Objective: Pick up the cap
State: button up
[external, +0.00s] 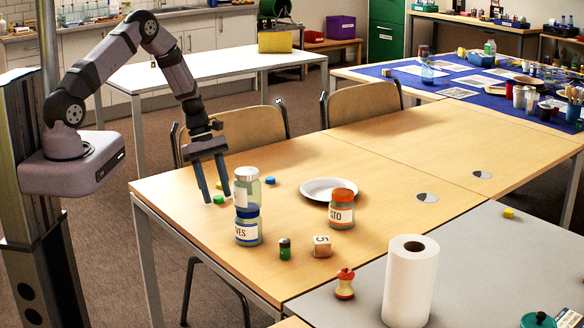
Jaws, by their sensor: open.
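Several small caps lie on the wooden table (400,165). A green cap (219,200) is by my fingertips, a blue cap (269,180) is right of the stacked jars, and a yellow cap (508,212) is on the grey table at far right. The green cap appears between or just behind the fingertips; I cannot tell the exact depth or height. Which cap the task means is unclear.
A clear jar (247,192) stands on a blue-lidded jar (247,232), close right of my gripper.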

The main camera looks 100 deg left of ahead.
jog(key=c, duration=1.1)
jog(key=shift+c, duration=0.3)
jog(key=shift+r, duration=0.15)
grip_shut()
